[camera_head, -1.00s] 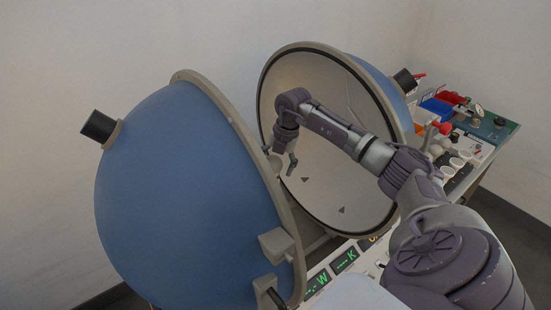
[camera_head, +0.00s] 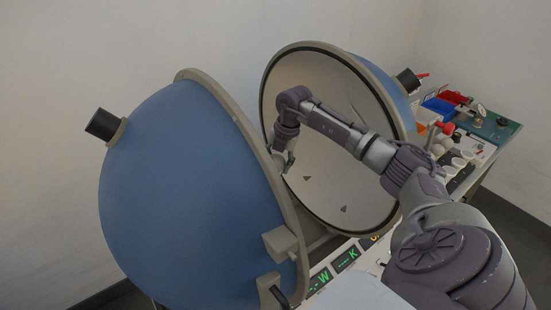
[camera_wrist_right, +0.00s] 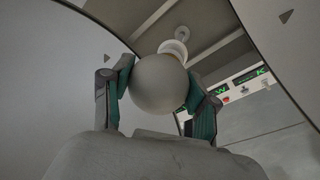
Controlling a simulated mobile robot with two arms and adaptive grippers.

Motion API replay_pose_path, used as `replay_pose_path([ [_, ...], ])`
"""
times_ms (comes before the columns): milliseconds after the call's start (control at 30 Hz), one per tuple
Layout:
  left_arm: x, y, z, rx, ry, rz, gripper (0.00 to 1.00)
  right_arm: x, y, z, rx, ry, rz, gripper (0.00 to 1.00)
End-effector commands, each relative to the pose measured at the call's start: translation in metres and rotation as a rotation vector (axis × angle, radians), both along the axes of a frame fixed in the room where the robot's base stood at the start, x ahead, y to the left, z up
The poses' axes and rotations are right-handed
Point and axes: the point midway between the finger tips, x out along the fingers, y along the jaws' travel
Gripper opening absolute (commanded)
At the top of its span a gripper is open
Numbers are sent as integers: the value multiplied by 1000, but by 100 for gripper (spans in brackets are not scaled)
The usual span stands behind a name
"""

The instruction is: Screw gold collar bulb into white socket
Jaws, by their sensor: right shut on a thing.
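A bulb with a round frosted globe (camera_wrist_right: 158,85) sits between the green-padded fingers of my right gripper (camera_wrist_right: 160,92) in the right wrist view. The fingers are shut on the globe from both sides. The bulb's collar is hidden, so its colour cannot be told. A white ring-shaped socket (camera_wrist_right: 175,49) shows just beyond the globe; whether the bulb touches it cannot be told. In the head view my right gripper (camera_head: 284,164) is inside the opened sphere, partly hidden by the near half's rim. My left gripper is not in view.
The near blue half-sphere (camera_head: 175,190) and far half (camera_head: 335,110) stand open around my right arm, with a narrow gap between them. Green-lit displays (camera_head: 346,260) lie below. A side bench at right holds a blue bin (camera_head: 437,107) and small parts.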

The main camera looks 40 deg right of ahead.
Motion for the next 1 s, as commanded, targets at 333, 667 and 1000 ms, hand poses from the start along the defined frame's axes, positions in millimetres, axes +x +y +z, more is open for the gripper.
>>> replay_pose_path([
  [333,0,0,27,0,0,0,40,-9,0,-6,-13,29,-511,24],
  [667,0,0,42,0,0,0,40,-10,2,-8,-10,24,-1052,24],
  [1000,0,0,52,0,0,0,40,-11,4,-9,-9,20,-1675,24],
])
